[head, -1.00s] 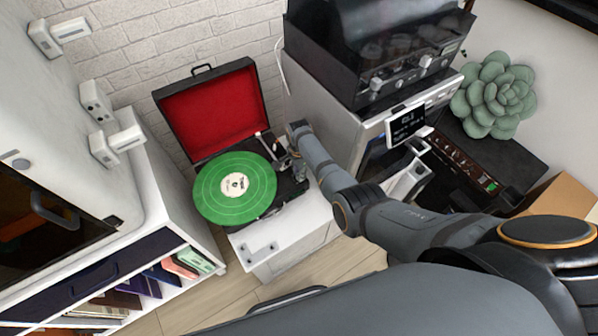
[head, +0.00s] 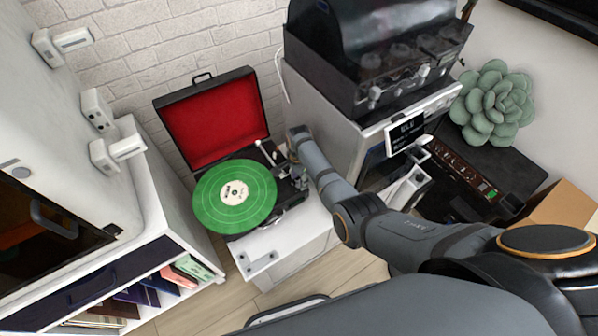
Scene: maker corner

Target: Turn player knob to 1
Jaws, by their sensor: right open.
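The record player is an open suitcase with a red-lined lid (head: 215,118) and a green record (head: 232,198) on its platter. It stands on a white cabinet at the middle left. My right gripper (head: 290,178) is over the right part of the player's deck, beside the record, near the tonearm. It is small in the picture and partly hidden by my own wrist. The player knob cannot be made out; my gripper and arm cover that part of the deck. My left gripper is not in view.
A white unit with a black machine (head: 375,60) on top stands right of the player, close to my right arm. A small display (head: 405,133) hangs at its front. A green succulent (head: 493,103) is at the right. A shelf with records (head: 150,292) is at lower left.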

